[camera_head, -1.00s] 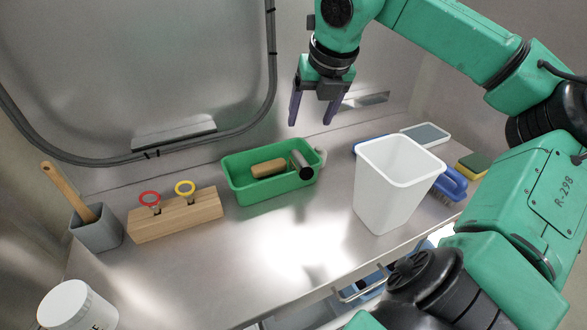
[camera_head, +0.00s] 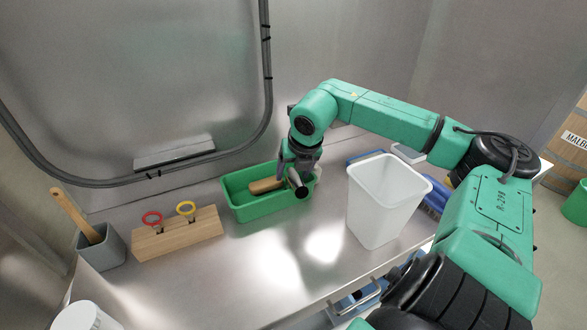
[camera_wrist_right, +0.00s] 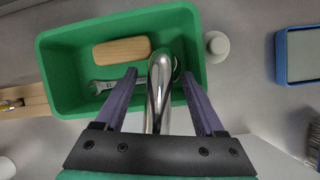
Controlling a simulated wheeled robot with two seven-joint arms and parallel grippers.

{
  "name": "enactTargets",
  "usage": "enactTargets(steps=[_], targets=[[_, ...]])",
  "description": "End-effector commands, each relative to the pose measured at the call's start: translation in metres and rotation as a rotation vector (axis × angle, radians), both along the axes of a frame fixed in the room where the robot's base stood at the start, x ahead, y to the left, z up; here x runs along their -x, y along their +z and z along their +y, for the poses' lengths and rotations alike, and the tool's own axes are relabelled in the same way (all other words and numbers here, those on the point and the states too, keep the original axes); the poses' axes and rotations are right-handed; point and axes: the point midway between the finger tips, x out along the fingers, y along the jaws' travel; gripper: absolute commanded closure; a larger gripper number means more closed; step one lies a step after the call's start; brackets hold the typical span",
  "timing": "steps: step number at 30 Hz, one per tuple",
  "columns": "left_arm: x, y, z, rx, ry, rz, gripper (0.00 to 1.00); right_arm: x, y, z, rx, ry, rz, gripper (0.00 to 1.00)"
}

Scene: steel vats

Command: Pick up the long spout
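In the right wrist view the spout (camera_wrist_right: 160,88) runs up the middle between my purple fingers. My right gripper (camera_head: 298,172) is low over the tray's right end. In the wrist view it (camera_wrist_right: 160,75) is open, one finger on each side of the spout, with gaps visible on both sides. The spout's lower part is hidden. My left gripper is not in view.
The green tray (camera_head: 237,190) also holds a wooden block (camera_wrist_right: 121,51) and a wrench (camera_wrist_right: 104,87). A white bin (camera_head: 380,210) stands to its right. A wooden holder (camera_head: 178,240) with red and yellow rings and a grey cup (camera_head: 102,252) stand left. The counter's front middle is clear.

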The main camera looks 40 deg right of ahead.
Motion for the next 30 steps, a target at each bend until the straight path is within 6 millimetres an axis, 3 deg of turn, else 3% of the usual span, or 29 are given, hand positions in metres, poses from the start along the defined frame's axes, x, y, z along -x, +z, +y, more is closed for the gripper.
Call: enactTargets(steps=[1,5,30], targets=[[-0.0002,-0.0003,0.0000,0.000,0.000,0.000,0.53,0.0000,-0.0001,0.0000,0.000,0.000,0.000,0.52],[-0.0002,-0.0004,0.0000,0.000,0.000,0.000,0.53,0.0000,0.0001,0.0000,0.000,0.000,0.000,1.00],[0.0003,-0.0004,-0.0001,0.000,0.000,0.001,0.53,0.0001,0.0005,-0.0001,0.000,0.000,0.000,1.00]])
